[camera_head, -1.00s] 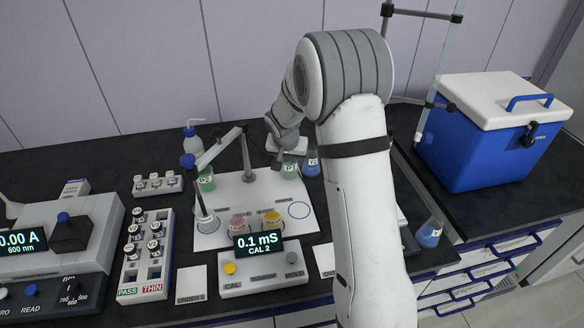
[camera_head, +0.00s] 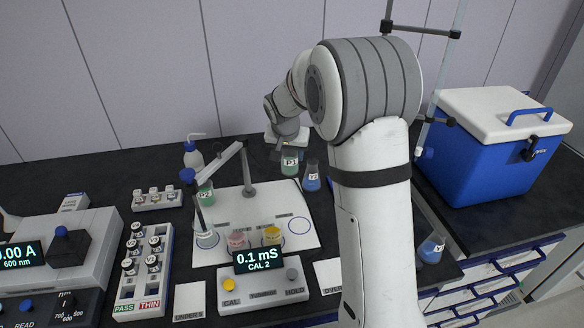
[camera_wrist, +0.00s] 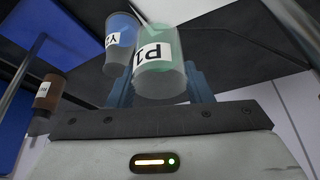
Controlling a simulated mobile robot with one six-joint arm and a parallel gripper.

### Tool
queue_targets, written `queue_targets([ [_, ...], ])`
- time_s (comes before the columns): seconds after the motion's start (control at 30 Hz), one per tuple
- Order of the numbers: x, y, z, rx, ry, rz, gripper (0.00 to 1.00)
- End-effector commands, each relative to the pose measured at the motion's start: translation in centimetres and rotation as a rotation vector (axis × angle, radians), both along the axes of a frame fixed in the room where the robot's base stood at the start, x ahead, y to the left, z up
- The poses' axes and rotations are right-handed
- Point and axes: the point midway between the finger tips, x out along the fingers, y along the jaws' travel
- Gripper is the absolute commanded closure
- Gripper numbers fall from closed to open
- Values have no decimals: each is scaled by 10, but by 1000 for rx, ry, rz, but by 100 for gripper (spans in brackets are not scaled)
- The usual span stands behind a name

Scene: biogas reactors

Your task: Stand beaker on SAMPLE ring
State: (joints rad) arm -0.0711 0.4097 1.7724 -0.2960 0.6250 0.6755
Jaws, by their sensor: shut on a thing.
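My gripper (camera_wrist: 160,88) is shut on a green-tinted beaker labelled P1 (camera_wrist: 160,65). In the head view this beaker (camera_head: 290,163) is held upright, a little above the back right corner of the white mat, with the gripper partly behind my arm. An empty blue ring (camera_head: 299,226) is drawn at the right of the mat (camera_head: 262,203), in front of the beaker. The label by the ring is too small to read, so I cannot confirm it is SAMPLE.
A blue beaker (camera_head: 311,180) stands close right of P1. Beaker P2 (camera_head: 205,192) is at the mat's back left. A probe stand (camera_head: 248,172) rises from the mat. Red (camera_head: 237,241) and yellow (camera_head: 272,236) cups and a meter (camera_head: 262,284) are in front.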

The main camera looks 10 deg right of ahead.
Motion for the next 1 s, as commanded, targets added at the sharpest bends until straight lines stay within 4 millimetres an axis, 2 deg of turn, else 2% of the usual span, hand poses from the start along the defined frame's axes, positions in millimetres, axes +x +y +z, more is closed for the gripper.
queue_targets([
  [0.13,-4,0,18,-1,-2,0,79],
  [0.27,-22,0,25,0,-2,0,79],
  [0.53,-88,1,28,0,-2,0,79],
  [0.7,-122,2,26,1,-2,1,79],
  [0.8,-134,2,25,2,-1,0,79],
  [0.87,-138,2,21,1,1,0,79],
  [1.0,-141,2,-3,1,5,1,79],
])
